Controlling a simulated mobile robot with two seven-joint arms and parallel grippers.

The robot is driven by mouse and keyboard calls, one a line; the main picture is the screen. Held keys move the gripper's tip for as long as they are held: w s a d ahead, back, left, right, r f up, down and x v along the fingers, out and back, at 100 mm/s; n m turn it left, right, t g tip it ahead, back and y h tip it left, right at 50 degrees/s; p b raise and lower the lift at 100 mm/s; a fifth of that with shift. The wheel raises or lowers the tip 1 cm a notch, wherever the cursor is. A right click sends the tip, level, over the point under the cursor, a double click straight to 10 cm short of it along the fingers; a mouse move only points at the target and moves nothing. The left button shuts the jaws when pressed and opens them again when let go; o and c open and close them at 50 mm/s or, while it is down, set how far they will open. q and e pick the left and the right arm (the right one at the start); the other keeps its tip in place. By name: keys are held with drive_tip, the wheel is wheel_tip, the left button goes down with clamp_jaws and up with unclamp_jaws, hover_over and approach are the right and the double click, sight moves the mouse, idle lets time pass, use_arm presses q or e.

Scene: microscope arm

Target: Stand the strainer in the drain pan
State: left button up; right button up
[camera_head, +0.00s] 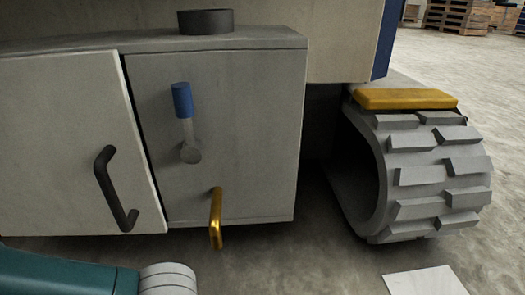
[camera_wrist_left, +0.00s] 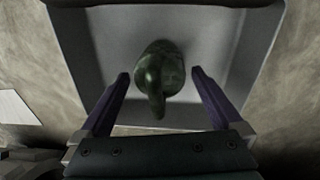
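In the left wrist view a grey square pan (camera_wrist_left: 228,108), which looks like the drain pan, lies below my left gripper (camera_wrist_left: 160,78). A dark green rounded object (camera_wrist_left: 160,68) with a narrow stem toward the gripper is seen over the pan's middle; it may be the strainer. I cannot tell whether it touches the pan floor. The two purple fingers are spread wide, one on each side of the object, with gaps between. In the head view only my teal left arm shows at the lower left; its gripper and the pan are out of frame. My right gripper is in neither view.
A grey cabinet (camera_head: 255,120) has a door with a black handle (camera_head: 108,188), a blue-gripped lever (camera_head: 185,105) and a brass pipe (camera_head: 216,215). A chunky track (camera_head: 440,175) with a yellow step (camera_head: 405,99) stands at right. A pale flat sheet (camera_head: 425,283) lies on the floor.

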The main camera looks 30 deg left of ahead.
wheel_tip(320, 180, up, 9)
drive_tip(key=p, duration=0.8)
drive_tip(key=shift+p, duration=0.4)
